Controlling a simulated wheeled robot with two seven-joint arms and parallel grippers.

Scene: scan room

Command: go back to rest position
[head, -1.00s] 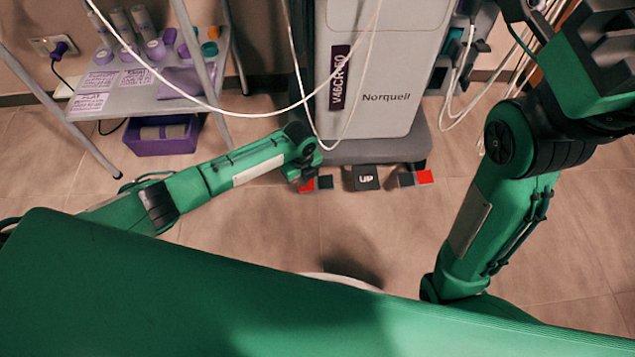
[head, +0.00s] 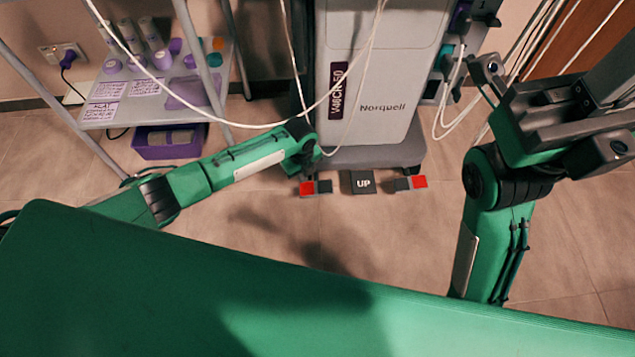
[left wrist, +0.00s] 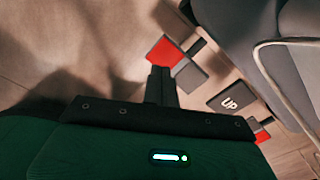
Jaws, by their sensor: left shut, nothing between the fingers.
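My left arm (head: 235,168) reaches in from the left in the head view. Its wrist (head: 303,148) is over the floor, just in front of the grey Norquell machine (head: 375,75). My left gripper (left wrist: 160,84) shows in the left wrist view as two dark fingers pressed together, with nothing between them. In that view its tips appear beside the pedal with a red end (left wrist: 164,52); I cannot tell whether they touch it.
A dark UP pedal (head: 362,182) and another red-ended pedal (head: 412,183) lie along the machine's base. White cables hang in front of the machine and at its right. A grey shelf cart (head: 130,110) with bottles and a purple bin (head: 168,142) stands left.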

